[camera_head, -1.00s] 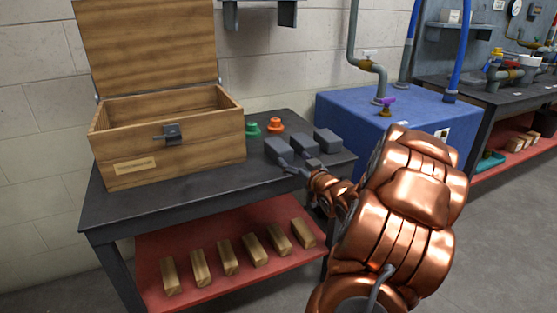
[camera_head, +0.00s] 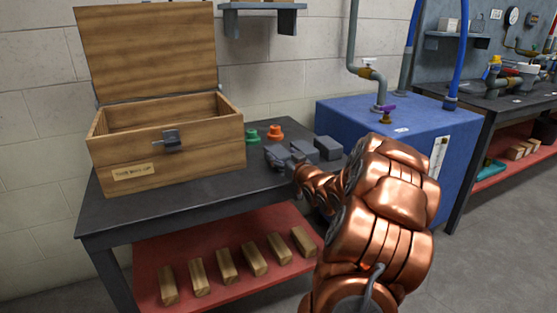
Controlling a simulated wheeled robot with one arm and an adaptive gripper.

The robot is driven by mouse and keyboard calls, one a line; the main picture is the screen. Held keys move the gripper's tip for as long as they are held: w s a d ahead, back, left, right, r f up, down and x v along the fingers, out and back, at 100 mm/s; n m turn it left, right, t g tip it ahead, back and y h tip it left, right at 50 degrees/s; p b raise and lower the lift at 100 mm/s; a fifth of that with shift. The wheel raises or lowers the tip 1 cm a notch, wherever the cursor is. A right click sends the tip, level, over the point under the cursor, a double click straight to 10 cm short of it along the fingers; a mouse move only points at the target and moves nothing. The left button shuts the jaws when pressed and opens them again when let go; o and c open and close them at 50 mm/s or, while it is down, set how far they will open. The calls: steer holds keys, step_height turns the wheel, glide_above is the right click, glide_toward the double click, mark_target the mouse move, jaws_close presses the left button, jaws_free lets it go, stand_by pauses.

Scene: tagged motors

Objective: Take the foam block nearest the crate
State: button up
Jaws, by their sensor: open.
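The wooden crate (camera_head: 200,165) stands on the left of the dark table with its lid raised. Grey foam blocks stand in a row to its right: a right block (camera_head: 328,148) and a middle block (camera_head: 303,147) show clearly. The leftmost block, nearest the crate, is largely covered by my gripper and hard to tell from its grey fingers. My gripper (camera_head: 280,158) is open, low over the table at that leftmost block. Whether the fingers touch the block cannot be seen. My copper arm comes in from the lower right.
A green knob (camera_head: 252,136) and an orange knob (camera_head: 275,133) stand behind the gripper, beside the crate. Several wooden blocks lie on the red lower shelf (camera_head: 185,253). A blue tank (camera_head: 400,140) with pipes stands to the right. The tabletop in front of the crate is clear.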

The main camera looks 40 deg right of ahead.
steer(key=c, duration=0.6)
steer(key=shift+r, duration=0.1)
